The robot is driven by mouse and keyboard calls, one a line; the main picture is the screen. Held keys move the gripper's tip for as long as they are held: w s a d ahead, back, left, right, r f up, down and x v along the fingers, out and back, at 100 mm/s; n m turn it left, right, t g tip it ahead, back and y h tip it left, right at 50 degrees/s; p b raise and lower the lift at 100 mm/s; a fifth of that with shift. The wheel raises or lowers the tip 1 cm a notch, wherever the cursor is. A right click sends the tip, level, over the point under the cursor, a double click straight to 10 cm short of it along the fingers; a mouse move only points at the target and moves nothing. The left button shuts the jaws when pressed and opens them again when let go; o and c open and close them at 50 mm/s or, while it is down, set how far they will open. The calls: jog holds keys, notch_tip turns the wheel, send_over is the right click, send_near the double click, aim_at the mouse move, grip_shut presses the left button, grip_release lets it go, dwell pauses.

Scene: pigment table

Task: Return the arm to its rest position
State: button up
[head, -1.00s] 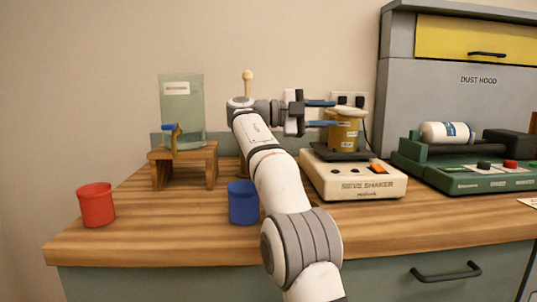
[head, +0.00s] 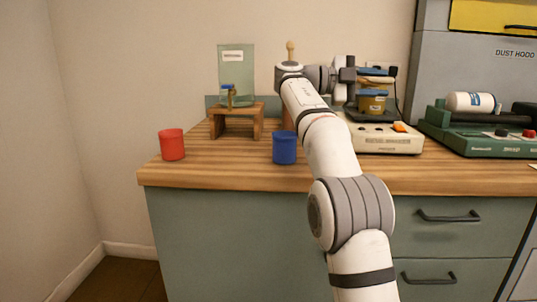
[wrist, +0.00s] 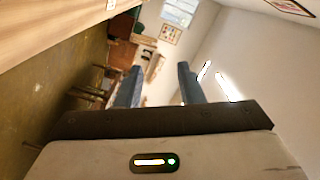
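My arm reaches up from the bottom of the head view, with its forearm bent toward the right. My gripper (head: 378,75) is at the arm's end, pointing right in front of the dust hood. In the head view its blue fingers overlap the area just above the gold pot (head: 373,104) on the sieve shaker (head: 385,140); I cannot tell the gap in depth. In the wrist view the fingers of my gripper (wrist: 158,82) stand apart with nothing between them. That view looks away into the room, toward a far wall and furniture.
On the wooden table (head: 235,175) are a red cup (head: 171,145), a blue cup (head: 284,149) and a wooden stand (head: 256,121) with a glass container (head: 237,72). A green machine (head: 485,139) with a white jar (head: 471,102) is at right. Floor shows at lower left.

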jog(key=s+d+r+n+t+y+p, duration=0.25)
jog(key=s+n+t+y+p, duration=0.2)
jog(key=n+p, duration=0.85)
jog(key=s+a+f+n+y+p, duration=0.3)
jog(key=s+n+p, duration=0.3)
jog(key=s, duration=0.3)
jog(key=s+a+f+n+y+p, duration=0.2)
jog(key=s+a+n+y+p, duration=0.3)
jog(key=s, duration=0.5)
jog(key=s+a+f+n+y+p, duration=0.3)
jog(key=s+a+n+y+p, duration=0.1)
jog(key=s+n+p, duration=0.3)
jog(key=s+g+y+p, duration=0.1)
jog(key=s+p, duration=0.1)
jog(key=s, duration=0.1)
jog(key=shift+a+f, duration=0.35)
jog(key=shift+a, duration=0.05)
